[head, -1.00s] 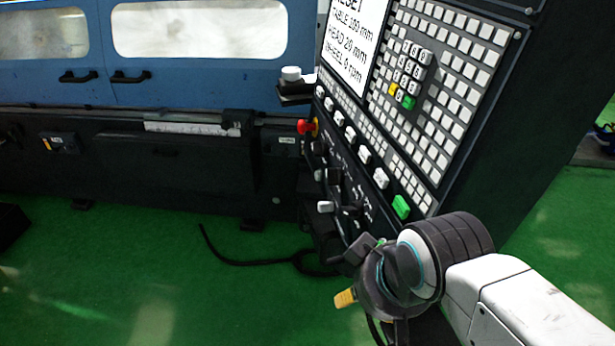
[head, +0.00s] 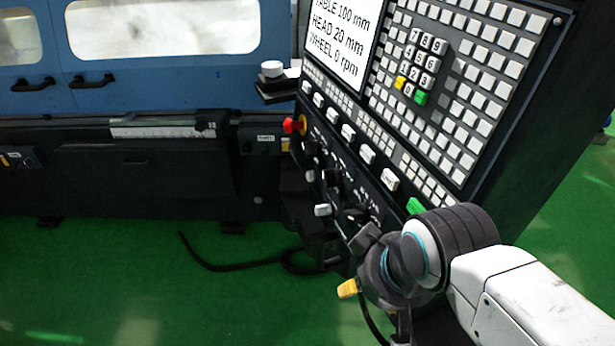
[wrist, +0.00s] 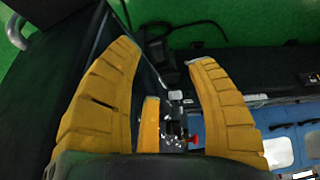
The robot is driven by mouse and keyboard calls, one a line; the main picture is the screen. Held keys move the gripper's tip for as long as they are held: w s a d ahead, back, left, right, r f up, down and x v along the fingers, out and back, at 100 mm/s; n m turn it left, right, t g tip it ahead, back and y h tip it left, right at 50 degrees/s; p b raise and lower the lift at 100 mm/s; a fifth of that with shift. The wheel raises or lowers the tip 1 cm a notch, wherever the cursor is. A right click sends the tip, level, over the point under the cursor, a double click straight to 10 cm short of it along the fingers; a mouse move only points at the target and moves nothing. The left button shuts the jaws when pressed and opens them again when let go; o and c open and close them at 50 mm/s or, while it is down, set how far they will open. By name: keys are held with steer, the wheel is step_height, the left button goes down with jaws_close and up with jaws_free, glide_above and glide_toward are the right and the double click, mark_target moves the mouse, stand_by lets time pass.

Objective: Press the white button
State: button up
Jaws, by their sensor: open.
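The control panel (head: 465,135) carries a slanted row of several white buttons; one is a larger white button (head: 389,179) near the lower end, beside a green button (head: 415,206). Which of them the task means cannot be told. A white round cap (head: 271,69) also stands on a dark ledge left of the panel. My gripper (head: 347,288) hangs below and in front of the panel, apart from the buttons, with one yellow fingertip showing in the head view. In the wrist view my gripper (wrist: 167,62) has its yellow fingers spread and nothing between them.
A red emergency knob (head: 295,125) sticks out at the panel's left edge; it also shows in the wrist view (wrist: 195,138). Dark knobs and a white-tipped lever (head: 322,210) project below the buttons. A black cable (head: 235,266) lies on the open green floor.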

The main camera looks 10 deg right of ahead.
jaws_close()
stand_by(0.3)
steer(key=c, duration=1)
jaws_free()
